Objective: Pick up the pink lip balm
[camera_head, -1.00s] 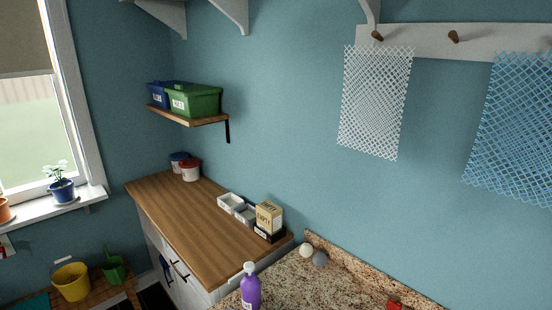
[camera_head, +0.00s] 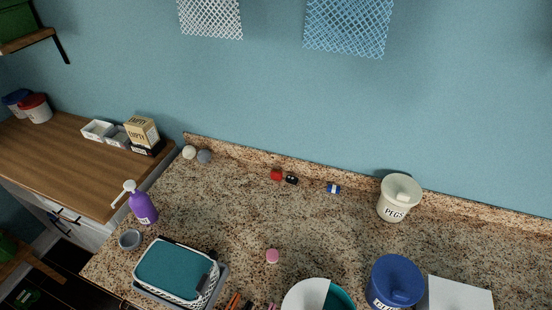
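A small round pink item (camera_head: 272,255), which looks like the pink lip balm, sits on the speckled granite counter (camera_head: 330,228) near the lower middle of the head view. Bare counter surrounds it. Another bit of pink shows at the bottom edge, to the left of the white and teal round container, too cut off to identify. Neither of my grippers is in view.
A basket with a teal cloth (camera_head: 178,268) stands left of the pink item. A purple bottle (camera_head: 144,208) is farther left. A blue tub (camera_head: 394,282), a pegs jar (camera_head: 398,197) and a white and teal container (camera_head: 306,296) stand to the right. Small items line the back.

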